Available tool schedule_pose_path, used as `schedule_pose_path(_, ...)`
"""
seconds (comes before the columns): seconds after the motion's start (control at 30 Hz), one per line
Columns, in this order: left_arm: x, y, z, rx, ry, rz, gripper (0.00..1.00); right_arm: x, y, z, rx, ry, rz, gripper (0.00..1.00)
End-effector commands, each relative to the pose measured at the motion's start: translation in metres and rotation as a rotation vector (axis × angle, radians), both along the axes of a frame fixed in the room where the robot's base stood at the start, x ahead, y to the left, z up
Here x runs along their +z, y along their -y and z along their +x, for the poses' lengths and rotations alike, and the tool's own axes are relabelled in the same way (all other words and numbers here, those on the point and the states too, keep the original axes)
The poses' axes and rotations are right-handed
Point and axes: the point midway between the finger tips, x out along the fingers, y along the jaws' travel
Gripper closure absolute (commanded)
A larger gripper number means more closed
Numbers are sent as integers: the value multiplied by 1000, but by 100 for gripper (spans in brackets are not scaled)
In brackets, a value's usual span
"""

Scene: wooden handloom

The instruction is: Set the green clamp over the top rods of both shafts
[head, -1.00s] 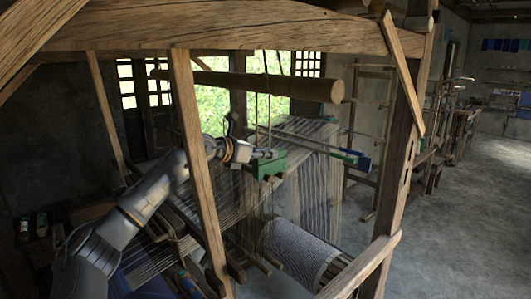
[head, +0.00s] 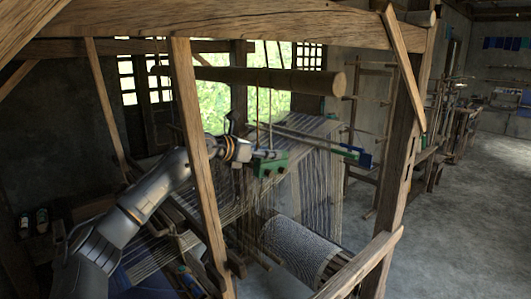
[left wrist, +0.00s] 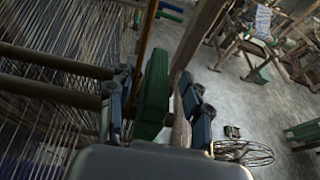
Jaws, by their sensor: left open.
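The green clamp (head: 271,165) sits at the near ends of the shafts' top rods in the head view. Two round rod ends show within its lower part, so it appears to straddle both rods. In the left wrist view the clamp (left wrist: 153,95) stands between my fingers, and the two dark top rods (left wrist: 50,59) run in from the left behind the finger there. My left gripper (left wrist: 155,105) is open around the clamp, with a visible gap on the right side. Contact on the left side is hard to tell. My right gripper is not in view.
Warp threads (head: 318,180) hang around the shafts, above the patterned cloth roll (head: 298,243). A thick round beam (head: 290,82) and cords are above the clamp. A loom post (head: 200,160) stands before my left arm. Open floor (head: 460,220) lies to the right.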

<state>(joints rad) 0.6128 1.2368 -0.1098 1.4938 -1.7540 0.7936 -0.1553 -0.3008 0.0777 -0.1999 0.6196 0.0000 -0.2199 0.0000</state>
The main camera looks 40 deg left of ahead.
Motion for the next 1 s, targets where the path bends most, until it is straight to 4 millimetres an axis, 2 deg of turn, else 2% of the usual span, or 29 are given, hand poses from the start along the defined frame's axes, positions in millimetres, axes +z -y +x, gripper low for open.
schedule_pose_path(0.17,0,-2,-4,2,-1,0,51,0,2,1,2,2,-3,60)
schedule_pose_path(1.0,19,-4,-63,-4,3,-5,51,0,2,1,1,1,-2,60)
